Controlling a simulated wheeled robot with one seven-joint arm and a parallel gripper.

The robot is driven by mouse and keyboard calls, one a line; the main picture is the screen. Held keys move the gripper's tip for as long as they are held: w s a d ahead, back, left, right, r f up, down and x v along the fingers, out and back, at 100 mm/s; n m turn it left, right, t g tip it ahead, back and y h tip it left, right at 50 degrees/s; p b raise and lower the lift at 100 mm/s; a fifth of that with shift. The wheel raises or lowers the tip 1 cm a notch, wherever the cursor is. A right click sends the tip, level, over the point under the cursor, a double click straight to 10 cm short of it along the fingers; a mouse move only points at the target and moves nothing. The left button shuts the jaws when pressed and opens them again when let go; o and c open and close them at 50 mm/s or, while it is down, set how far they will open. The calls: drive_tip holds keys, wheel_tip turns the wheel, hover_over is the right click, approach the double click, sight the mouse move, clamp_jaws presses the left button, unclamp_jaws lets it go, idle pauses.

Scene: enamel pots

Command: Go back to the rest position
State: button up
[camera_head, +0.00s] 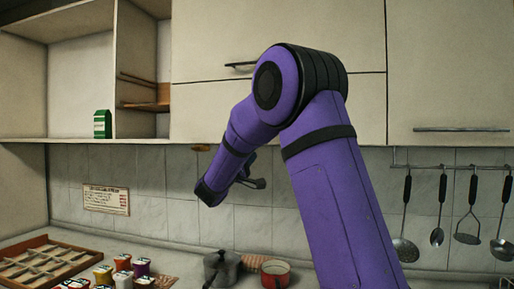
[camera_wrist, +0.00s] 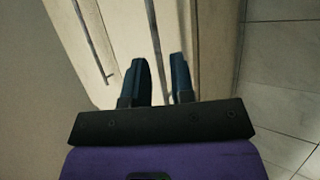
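My gripper (camera_wrist: 161,70) shows in the wrist view with its two dark fingers apart and nothing between them. Pale cabinet fronts lie beyond the fingers. In the head view my purple arm rises from the lower right, bends at the elbow and reaches down to the left. The gripper end (camera_head: 254,172) is partly hidden behind the forearm. It is in the air in front of the tiled wall, above the counter and apart from the pots.
A grey lidded pot (camera_head: 222,266) and a red enamel pot (camera_head: 275,273) stand on the counter. A wooden compartment tray (camera_head: 40,262) and several small jars (camera_head: 122,262) are at lower left. Utensils (camera_head: 437,236) hang at right. A green carton (camera_head: 102,124) stands on the open shelf.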

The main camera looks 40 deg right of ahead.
drive_tip(key=shift+s+a+f, duration=0.1)
drive_tip(key=shift+a+f, duration=0.1)
drive_tip(key=shift+a, duration=0.2)
drive_tip(key=s+f+g+y, duration=0.25)
drive_tip(key=s+y, duration=0.25)
drive_tip(key=s, duration=0.5)
drive_tip(key=s+f+g+y, duration=0.2)
drive_tip(key=s+f+y, duration=0.3)
drive_tip(key=s, duration=0.5)
drive_tip(key=s+a+f+t+y, duration=0.2)
drive_tip(key=s+a+f+y, duration=0.1)
drive_tip(key=s+a+y, duration=0.4)
drive_tip(key=s+a+f+t+y, duration=0.3)
drive_tip(key=s+a+y, duration=0.4)
drive_tip(key=a, duration=0.4)
drive_tip(key=shift+s+f+n, duration=0.35)
drive_tip(key=shift+f+n, duration=0.05)
drive_tip(key=shift+f, duration=0.25)
